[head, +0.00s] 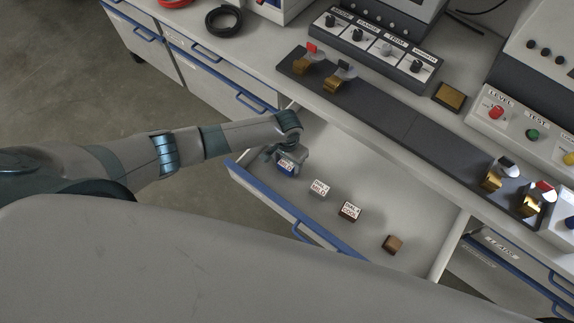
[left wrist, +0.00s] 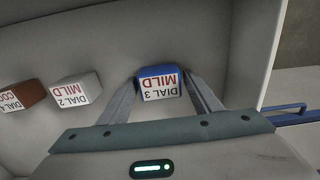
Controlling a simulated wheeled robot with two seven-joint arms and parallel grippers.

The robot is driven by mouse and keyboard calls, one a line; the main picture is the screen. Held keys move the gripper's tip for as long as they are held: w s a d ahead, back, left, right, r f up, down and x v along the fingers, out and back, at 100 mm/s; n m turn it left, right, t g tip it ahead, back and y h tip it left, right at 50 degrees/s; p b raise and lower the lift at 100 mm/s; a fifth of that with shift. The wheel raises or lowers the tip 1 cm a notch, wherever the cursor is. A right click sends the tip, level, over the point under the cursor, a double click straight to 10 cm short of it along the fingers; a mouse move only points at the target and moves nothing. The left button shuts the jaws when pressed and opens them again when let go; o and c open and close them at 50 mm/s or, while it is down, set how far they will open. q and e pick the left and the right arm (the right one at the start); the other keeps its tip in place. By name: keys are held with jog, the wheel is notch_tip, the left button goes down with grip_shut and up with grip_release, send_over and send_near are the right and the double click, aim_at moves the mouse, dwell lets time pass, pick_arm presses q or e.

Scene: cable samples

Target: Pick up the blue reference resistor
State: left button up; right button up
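The blue reference resistor (head: 286,168) is a small blue block with a white label in the open drawer, below my left gripper (head: 288,159). I cannot see clear contact or any lift off the drawer floor. My right gripper is not in view.
Above is a bench with a dark strip (head: 400,125), brass clips and control boxes.

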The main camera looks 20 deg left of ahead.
aim_at(287, 163)
pick_arm(q)
jog(key=c, duration=0.8)
jog(key=shift+r, duration=0.1)
jog(key=shift+r, duration=0.4)
notch_tip(287, 163, up, 3)
jog(key=shift+r+b, duration=0.1)
jog(key=shift+b, duration=0.3)
jog(key=shift+w+d+r+b, duration=0.1)
jog(key=shift+d+r+b, duration=0.35)
jog(key=shift+d+r, duration=1.1)
jog(key=shift+w+d+r+b, duration=0.1)
jog(key=shift+d+r+b, duration=0.5)
jog(key=shift+d, duration=1.75)
jog(key=shift+w+d+r+b, duration=0.1)
jog(key=shift+d+r+b, duration=0.2)
jog(key=shift+d+r, duration=1.3)
jog(key=shift+d+f, duration=0.3)
jog(key=shift+f, duration=0.05)
